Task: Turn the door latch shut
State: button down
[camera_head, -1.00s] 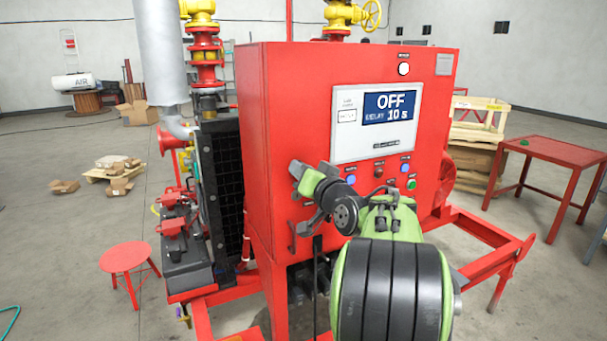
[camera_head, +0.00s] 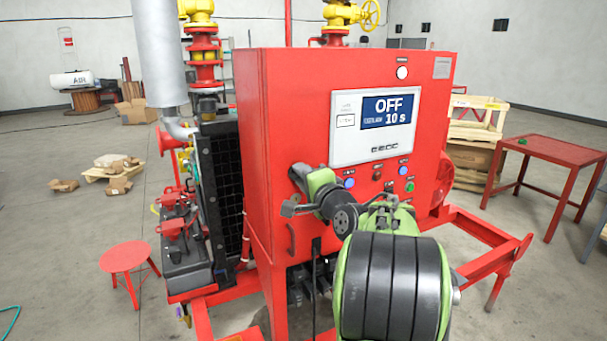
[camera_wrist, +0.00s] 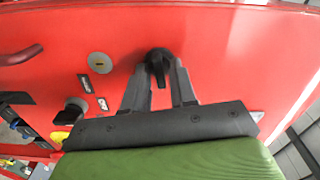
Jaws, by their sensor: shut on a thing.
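The door latch (camera_wrist: 158,62) is a small black handle on a round base on the red cabinet door. In the wrist view it sits between the two grey fingers of my gripper (camera_wrist: 159,84), which is shut on it. In the camera_head view my gripper (camera_head: 298,174) is against the left part of the red cabinet (camera_head: 285,110) front, below and left of the display. The latch is hidden there behind my gripper and wrist. The wrist view shows the latch's lever pointing toward the gripper's palm.
A red pull handle (camera_head: 291,238) is below my gripper. Buttons sit to the right under the OFF display (camera_head: 388,108). A red stool (camera_head: 126,258) stands left.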

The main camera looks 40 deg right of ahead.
jog(key=shift+f+m+p, duration=0.1)
jog(key=shift+m+p, duration=0.2)
jog(key=shift+m, duration=0.7)
jog(key=c, duration=1.2)
grip_release()
jog(key=b+v, duration=0.3)
jog(key=v, duration=1.2)
jog(key=shift+s+b, duration=0.3)
jog(key=shift+s, duration=0.05)
jog(key=shift+a, duration=0.15)
